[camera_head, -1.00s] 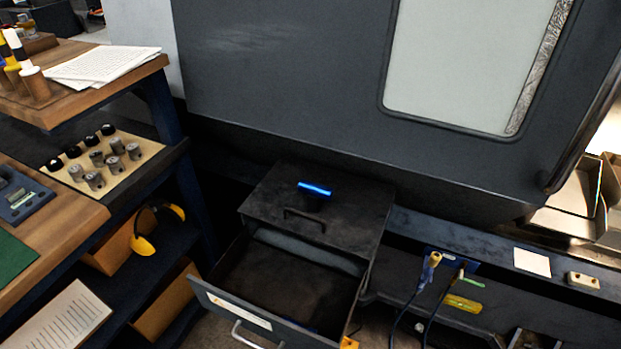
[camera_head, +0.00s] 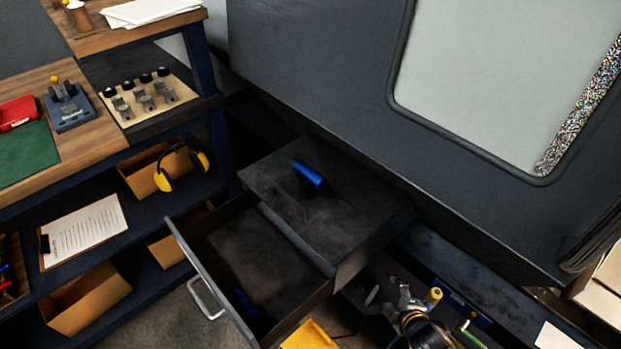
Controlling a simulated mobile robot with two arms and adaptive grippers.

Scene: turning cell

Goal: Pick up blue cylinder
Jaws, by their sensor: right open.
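The blue cylinder (camera_head: 309,175) lies on the top of a dark drawer cabinet (camera_head: 350,210), tilted in the picture. A dark patch lies just under it; I cannot tell if that is shadow or a part. My right gripper (camera_head: 390,298) is open and empty at the lower right, apart from the cylinder, below and to the right of it. My left gripper is not in view.
The cabinet's drawer (camera_head: 250,260) is pulled open, with a dark blue item (camera_head: 246,303) in it. A yellow object (camera_head: 310,336) is beside the drawer. The machine door (camera_head: 310,80) rises behind the cabinet. A workbench with shelves (camera_head: 110,160) stands at left.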

